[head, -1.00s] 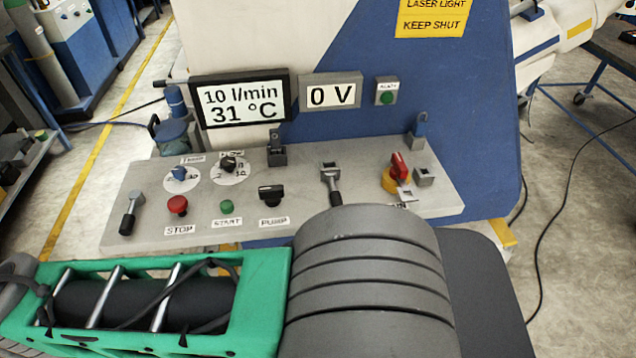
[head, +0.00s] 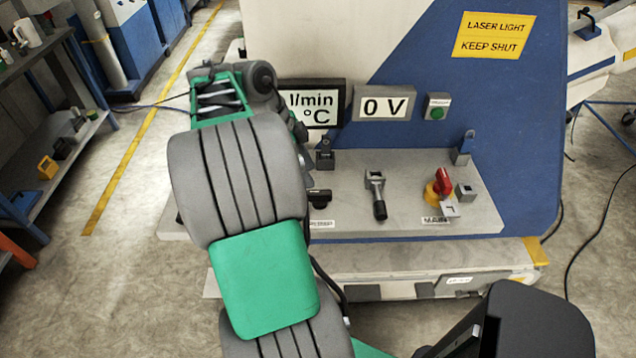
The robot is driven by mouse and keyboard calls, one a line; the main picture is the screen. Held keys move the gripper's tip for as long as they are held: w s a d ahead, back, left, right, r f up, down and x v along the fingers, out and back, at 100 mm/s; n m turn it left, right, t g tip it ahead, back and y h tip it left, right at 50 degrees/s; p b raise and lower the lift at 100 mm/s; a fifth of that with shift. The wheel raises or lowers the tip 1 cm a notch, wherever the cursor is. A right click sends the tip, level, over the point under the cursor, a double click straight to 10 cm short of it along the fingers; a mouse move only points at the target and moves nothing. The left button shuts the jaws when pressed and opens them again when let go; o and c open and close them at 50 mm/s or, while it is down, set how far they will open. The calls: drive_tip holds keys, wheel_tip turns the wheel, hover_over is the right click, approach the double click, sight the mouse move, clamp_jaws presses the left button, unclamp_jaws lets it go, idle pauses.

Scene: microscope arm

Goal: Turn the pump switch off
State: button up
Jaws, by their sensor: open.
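The pump switch (head: 320,199) is a small black knob on the grey control panel (head: 410,213), above a white label (head: 322,223) that is hard to read. Its left side is close to my arm and its handle position is hard to make out. My gripper (head: 307,180) is mostly hidden behind my forearm. Only a small dark grey part shows, just above and left of the pump switch, with its jaws open. I cannot tell whether it touches the knob. The stop and start buttons and the dials are hidden behind my arm.
A lever (head: 376,195) stands right of the pump switch, and a red and yellow main switch (head: 441,188) farther right. The panel between lever and main switch is clear.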

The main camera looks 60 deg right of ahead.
sight(319, 192)
drive_tip(key=x, duration=0.7)
drive_tip(key=shift+w+f+b, duration=0.1)
drive_tip(key=shift+f+b, duration=0.1)
drive_tip(key=shift+b, duration=0.1)
drive_tip(key=shift+c, duration=0.5)
clamp_jaws()
